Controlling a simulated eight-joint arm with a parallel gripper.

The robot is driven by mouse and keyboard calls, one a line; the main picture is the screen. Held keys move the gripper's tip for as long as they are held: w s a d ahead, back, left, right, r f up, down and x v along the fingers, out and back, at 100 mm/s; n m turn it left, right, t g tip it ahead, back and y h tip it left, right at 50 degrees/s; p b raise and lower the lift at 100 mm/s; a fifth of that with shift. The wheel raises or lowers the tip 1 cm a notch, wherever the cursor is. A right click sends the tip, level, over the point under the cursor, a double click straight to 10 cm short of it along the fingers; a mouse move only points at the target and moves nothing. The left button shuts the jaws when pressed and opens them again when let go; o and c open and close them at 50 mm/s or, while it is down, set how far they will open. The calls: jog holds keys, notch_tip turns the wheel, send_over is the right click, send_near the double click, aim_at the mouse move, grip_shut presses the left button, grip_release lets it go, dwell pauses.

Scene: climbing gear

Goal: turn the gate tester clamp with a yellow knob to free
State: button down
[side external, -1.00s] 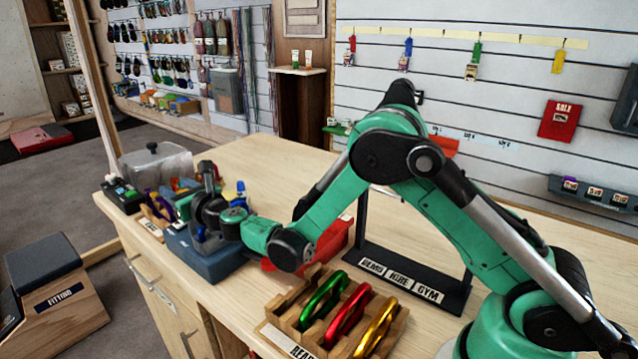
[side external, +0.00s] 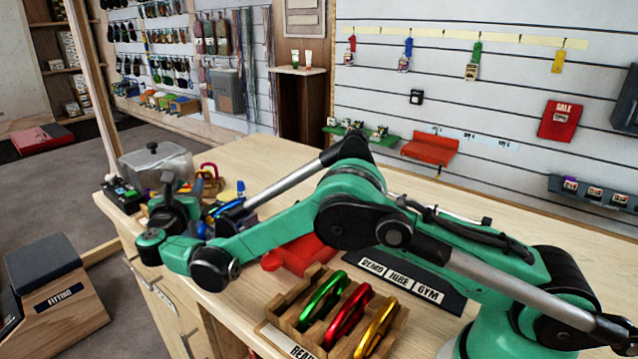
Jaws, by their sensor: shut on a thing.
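My gripper (side external: 180,205) is at the left end of the counter, low among the gear there. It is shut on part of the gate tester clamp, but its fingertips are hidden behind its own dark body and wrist. The tester is mostly covered by my forearm and wrist, so I cannot make out the yellow knob or its setting. Small blue and purple parts (side external: 243,222) show just to the right of my gripper; I cannot tell whether they belong to the tester.
A wooden rack (side external: 290,318) holds green, red and gold carabiners at the front. A red tray (side external: 296,256) and a dark labelled stand (side external: 440,287) are near my arm. A clear lidded box (side external: 155,160) stands behind my gripper. The back middle of the counter is clear.

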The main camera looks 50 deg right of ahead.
jog(key=shift+s+d+m+g+h, duration=0.1)
jog(key=shift+s+m+g+h, duration=0.05)
jog(key=shift+m+g+h, duration=1.2)
jog(key=shift+g, duration=0.55)
jog(key=shift+c, duration=2.1)
grip_release()
jog(key=shift+v, duration=2.8)
